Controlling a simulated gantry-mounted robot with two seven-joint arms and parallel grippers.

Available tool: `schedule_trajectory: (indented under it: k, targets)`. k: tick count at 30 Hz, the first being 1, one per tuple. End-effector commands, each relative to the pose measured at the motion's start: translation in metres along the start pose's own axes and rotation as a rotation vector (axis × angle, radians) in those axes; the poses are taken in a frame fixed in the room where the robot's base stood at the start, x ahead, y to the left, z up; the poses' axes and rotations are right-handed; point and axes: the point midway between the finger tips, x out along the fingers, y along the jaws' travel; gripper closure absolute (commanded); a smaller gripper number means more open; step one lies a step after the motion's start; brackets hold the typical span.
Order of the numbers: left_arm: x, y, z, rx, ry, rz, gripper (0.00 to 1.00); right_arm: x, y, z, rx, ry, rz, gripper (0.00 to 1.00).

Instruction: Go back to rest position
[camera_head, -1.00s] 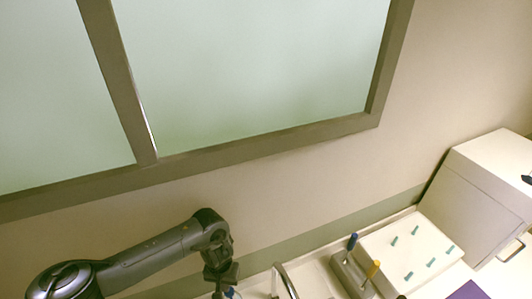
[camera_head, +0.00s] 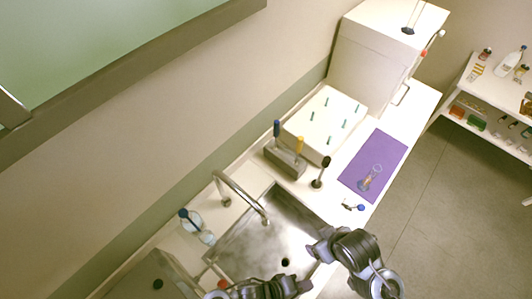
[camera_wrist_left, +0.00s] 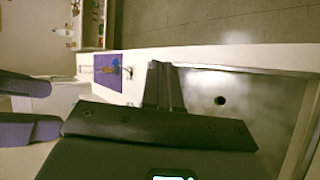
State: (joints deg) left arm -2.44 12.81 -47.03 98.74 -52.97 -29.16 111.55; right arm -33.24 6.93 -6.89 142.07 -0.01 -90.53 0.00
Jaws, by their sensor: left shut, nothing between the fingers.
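My left gripper (camera_head: 304,285) is at the bottom of the head view, over the near part of the sink (camera_head: 245,240). Its fingers are together and empty; in the left wrist view they (camera_wrist_left: 163,78) stand in front of the sink. My right gripper (camera_head: 315,248) is just beyond it, near the sink's right edge. In the left wrist view two purple fingers (camera_wrist_left: 30,108), apparently my right gripper's, show at the left edge with a clear gap between them. I see nothing in that gap.
A curved tap (camera_head: 240,197) and clear bottles (camera_head: 198,228) stand left of the sink. Beyond it are a tool holder (camera_head: 285,160), a white box with teal pegs (camera_head: 310,138) and a purple mat (camera_head: 385,150) holding a small object. A shelf (camera_head: 490,90) stands right, past open floor.

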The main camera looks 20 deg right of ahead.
Motion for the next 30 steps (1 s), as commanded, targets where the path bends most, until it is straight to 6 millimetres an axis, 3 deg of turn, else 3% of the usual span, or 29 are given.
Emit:
schedule_trajectory:
  k: [2,4,9,12,15,18,21,30]
  targets:
    - [-0.018,0.01,-0.013,-0.012,0.137,0.036,1.0,0.0,0.0,0.0,0.0,0.0,0.0,0.18]
    - [-0.046,0.007,-0.035,-0.012,0.281,0.021,1.0,0.0,0.0,0.0,0.0,0.0,0.0,0.18]
    - [-0.153,-0.041,-0.084,-0.001,0.603,-0.195,1.0,0.0,0.0,0.0,0.001,0.0,0.0,0.18]
    - [-0.223,-0.071,-0.096,0.025,0.71,-0.374,1.0,0.0,0.0,0.0,0.001,0.0,-0.001,0.18]
    - [-0.293,-0.089,-0.102,0.077,0.767,-0.555,1.0,0.0,0.0,0.0,0.001,0.0,-0.001,0.18]
    - [-0.34,-0.096,-0.097,0.147,0.748,-0.699,1.0,0.0,0.0,0.0,0.001,0.0,-0.001,0.18]
    - [-0.356,-0.1,-0.084,0.228,0.663,-0.791,1.0,0.0,-0.001,0.0,0.002,0.0,-0.001,0.18]
    - [-0.355,-0.113,-0.068,0.427,0.45,-0.91,1.0,0.0,0.0,0.0,0.002,0.0,-0.001,0.18]
